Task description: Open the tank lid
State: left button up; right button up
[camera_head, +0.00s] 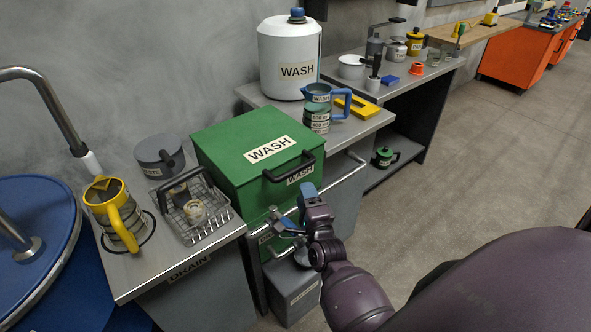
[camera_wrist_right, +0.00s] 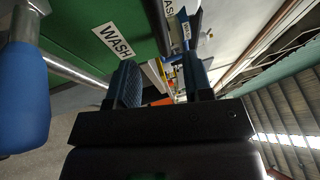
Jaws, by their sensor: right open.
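The green tank (camera_head: 230,165) stands on the counter with its lid (camera_head: 240,135) shut. The lid has a WASH label on top and a black bar handle (camera_head: 289,165) at its front edge. A second WASH label sits on the tank's front. My right gripper (camera_head: 284,220) is low in front of the tank, below the handle and apart from it. In the right wrist view its two fingers (camera_wrist_right: 160,82) are spread with nothing held between them. The green tank wall (camera_wrist_right: 80,35) shows beyond them. My left gripper is not in view.
A wire basket (camera_head: 194,212) and a yellow-handled jug (camera_head: 117,215) stand left of the tank. A white WASH container (camera_head: 289,48) and blue-handled jug (camera_head: 318,94) stand behind it. A blue grip on a metal rod (camera_wrist_right: 22,95) is close to the gripper. Open floor lies right.

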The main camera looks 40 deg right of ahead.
aim_at(296, 170)
jog(key=x, duration=0.9)
grip_shut()
